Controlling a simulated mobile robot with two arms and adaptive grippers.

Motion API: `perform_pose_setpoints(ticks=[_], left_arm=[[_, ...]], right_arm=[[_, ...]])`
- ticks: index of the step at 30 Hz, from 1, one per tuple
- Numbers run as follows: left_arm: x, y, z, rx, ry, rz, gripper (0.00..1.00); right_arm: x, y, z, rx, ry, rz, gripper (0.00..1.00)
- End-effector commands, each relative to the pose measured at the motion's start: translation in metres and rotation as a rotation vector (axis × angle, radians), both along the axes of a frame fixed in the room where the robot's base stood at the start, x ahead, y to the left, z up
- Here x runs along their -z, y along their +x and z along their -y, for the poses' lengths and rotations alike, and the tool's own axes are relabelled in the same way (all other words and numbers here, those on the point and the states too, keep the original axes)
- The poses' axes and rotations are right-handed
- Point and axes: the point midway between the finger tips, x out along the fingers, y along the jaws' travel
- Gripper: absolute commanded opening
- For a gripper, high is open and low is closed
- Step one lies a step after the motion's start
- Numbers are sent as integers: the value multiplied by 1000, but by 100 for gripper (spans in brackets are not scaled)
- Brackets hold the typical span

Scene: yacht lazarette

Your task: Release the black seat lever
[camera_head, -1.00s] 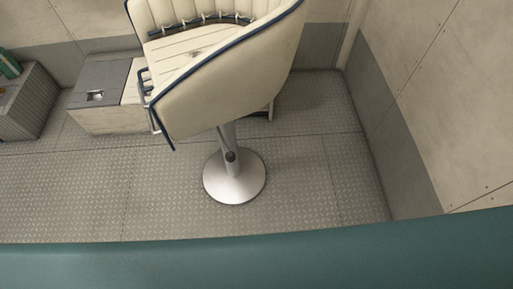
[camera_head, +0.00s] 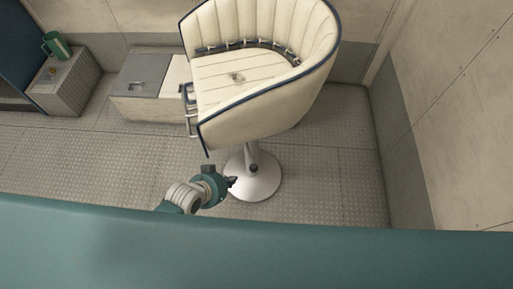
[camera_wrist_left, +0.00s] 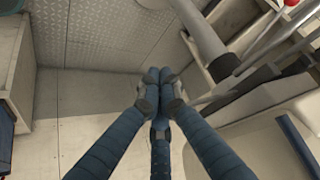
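The cream chair (camera_head: 262,105) with blue trim stands on a silver pedestal (camera_head: 252,182). A small black part (camera_head: 254,168) sits on the pedestal column; I cannot tell whether it is the black seat lever. In the left wrist view, a dark bar (camera_wrist_left: 250,83) lies under the seat, close to the grey column (camera_wrist_left: 200,30), right of my fingers; its role is unclear too. My left gripper (camera_head: 232,182) is just left of the pedestal, low under the seat. In the wrist view its blue fingers (camera_wrist_left: 159,76) meet at the tips, with nothing visible between them. My right gripper is not in view.
A silver footrest (camera_head: 187,108) hangs at the chair's left side. A low box with a grey lid (camera_head: 140,75) stands behind it. A green mug (camera_head: 56,45) stands on a ribbed box (camera_head: 65,90) at far left. The right wall (camera_head: 450,130) is close.

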Motion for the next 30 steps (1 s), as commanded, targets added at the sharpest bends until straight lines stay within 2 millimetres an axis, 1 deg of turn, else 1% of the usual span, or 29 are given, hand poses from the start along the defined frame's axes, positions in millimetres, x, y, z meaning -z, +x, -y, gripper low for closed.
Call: perform_pose_setpoints(ticks=[1, 3, 6, 8, 10, 21, 26, 30], left_arm=[[-43, 6, 13, 33, -17, 28, 0], [-75, 9, 27, 70, -36, 54, 0], [-102, 10, 38, 102, -50, 76, 0], [-108, 10, 41, 111, -54, 82, 0], [-111, 10, 43, 116, -56, 84, 0], [-107, 14, 45, 113, -58, 85, 0], [-94, 24, 52, 111, -58, 83, 0], [-76, 38, 62, 110, -60, 84, 0]], right_arm=[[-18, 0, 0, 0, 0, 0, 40], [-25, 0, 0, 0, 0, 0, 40], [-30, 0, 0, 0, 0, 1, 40], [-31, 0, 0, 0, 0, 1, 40], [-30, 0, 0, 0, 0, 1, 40], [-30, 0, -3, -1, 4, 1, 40], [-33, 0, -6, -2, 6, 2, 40], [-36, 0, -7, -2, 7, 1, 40]])
